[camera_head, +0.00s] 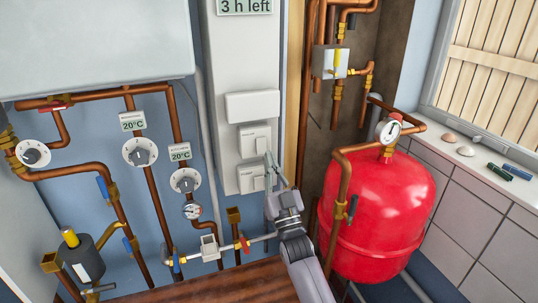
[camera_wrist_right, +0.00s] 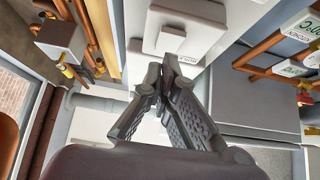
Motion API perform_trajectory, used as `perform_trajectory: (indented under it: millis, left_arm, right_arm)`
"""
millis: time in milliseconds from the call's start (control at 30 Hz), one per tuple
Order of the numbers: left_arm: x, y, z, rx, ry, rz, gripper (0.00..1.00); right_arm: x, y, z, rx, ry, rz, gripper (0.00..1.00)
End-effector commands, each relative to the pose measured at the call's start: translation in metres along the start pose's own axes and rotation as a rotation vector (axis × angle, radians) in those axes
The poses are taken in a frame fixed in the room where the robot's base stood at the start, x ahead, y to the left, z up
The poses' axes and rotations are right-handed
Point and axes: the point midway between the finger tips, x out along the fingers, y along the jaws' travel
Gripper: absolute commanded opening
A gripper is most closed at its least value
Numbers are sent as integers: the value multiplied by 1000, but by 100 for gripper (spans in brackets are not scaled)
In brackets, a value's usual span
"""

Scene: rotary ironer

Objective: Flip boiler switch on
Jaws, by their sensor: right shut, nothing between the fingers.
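A white wall panel (camera_head: 238,60) carries two white rocker switches, an upper switch (camera_head: 254,139) and a lower switch (camera_head: 250,178). Small labels sit by them, too small to read surely in the head view, so I cannot tell which is the boiler switch. My right gripper (camera_head: 268,163) is shut and empty, its fingertips just right of the two switches. In the right wrist view, the gripper tips (camera_wrist_right: 163,68) are close below a white switch (camera_wrist_right: 171,39) with a label beside it; contact cannot be told. My left gripper is not in view.
A red tank (camera_head: 375,215) with a gauge (camera_head: 388,131) stands right of my right arm. Copper pipes and dials (camera_head: 140,152) cover the wall at left. A wooden surface (camera_head: 215,284) lies below. A blank white cover (camera_head: 252,105) sits above the switches.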

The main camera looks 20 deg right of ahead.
Motion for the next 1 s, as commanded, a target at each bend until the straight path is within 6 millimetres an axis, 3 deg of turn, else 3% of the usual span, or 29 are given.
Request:
perform_trajectory:
  millis: [200, 600, 867, 900, 1000]
  left_arm:
    - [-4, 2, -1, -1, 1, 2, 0]
    - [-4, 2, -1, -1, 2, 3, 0]
    - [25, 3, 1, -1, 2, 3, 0]
    - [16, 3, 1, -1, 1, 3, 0]
    - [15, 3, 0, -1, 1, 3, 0]
  right_arm:
    - [10, 0, 10, 0, 0, 0, 0]
    - [11, 0, 12, 0, 1, 0, 0]
    - [11, 0, 27, -1, 15, -1, 0]
    - [15, 0, 21, -1, 12, 0, 0]
    - [16, 0, 20, -1, 11, 0, 0]
